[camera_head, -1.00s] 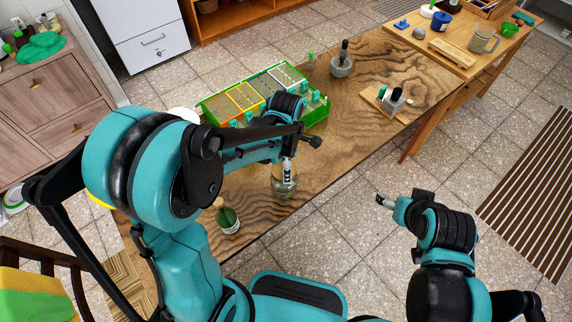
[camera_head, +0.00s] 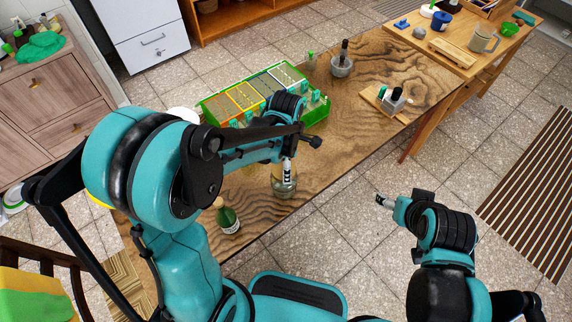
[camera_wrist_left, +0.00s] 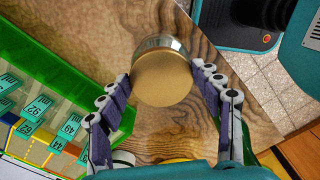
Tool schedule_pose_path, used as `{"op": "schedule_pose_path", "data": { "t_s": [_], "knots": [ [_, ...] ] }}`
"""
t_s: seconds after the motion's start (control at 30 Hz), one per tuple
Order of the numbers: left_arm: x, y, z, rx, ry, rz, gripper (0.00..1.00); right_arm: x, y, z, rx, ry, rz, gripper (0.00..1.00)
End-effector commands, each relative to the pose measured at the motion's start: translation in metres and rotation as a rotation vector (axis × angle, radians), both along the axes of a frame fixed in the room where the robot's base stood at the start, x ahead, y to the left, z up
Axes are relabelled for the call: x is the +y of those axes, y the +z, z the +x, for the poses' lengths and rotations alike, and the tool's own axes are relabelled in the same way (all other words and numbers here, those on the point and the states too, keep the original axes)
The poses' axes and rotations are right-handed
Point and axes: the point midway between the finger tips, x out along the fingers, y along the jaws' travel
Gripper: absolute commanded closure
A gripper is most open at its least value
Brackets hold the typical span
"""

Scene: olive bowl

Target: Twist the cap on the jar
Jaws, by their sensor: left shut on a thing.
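The glass jar (camera_head: 284,187) stands on the wooden table beneath my left gripper (camera_head: 288,167). In the left wrist view its round gold cap (camera_wrist_left: 163,80) shows from above, between the two fingers of my left gripper (camera_wrist_left: 164,88). The fingers are shut on the cap, one at each side. The gripper hides much of the cap in the head view. My right gripper (camera_head: 384,200) is away from the table, over the floor at the right. It is too small to tell whether it is open or shut.
A green-framed tray (camera_head: 318,113) with coloured compartments and numbered tags lies behind my left arm. A dark green bottle (camera_head: 228,217) stands near the front edge, left of the jar.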

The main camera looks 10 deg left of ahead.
Motion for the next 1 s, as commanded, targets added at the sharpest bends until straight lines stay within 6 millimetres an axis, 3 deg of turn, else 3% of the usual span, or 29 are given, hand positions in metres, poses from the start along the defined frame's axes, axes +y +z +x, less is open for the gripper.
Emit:
{"op": "schedule_pose_path", "data": {
  "t_s": [1.0],
  "knots": [
    [0.0, -0.012, 0.0, 0.0, 0.0, 0.0, 0.5, 0.0, -0.01, 0.0, 0.0, 0.0, 0.0, 0.32]
  ]
}}
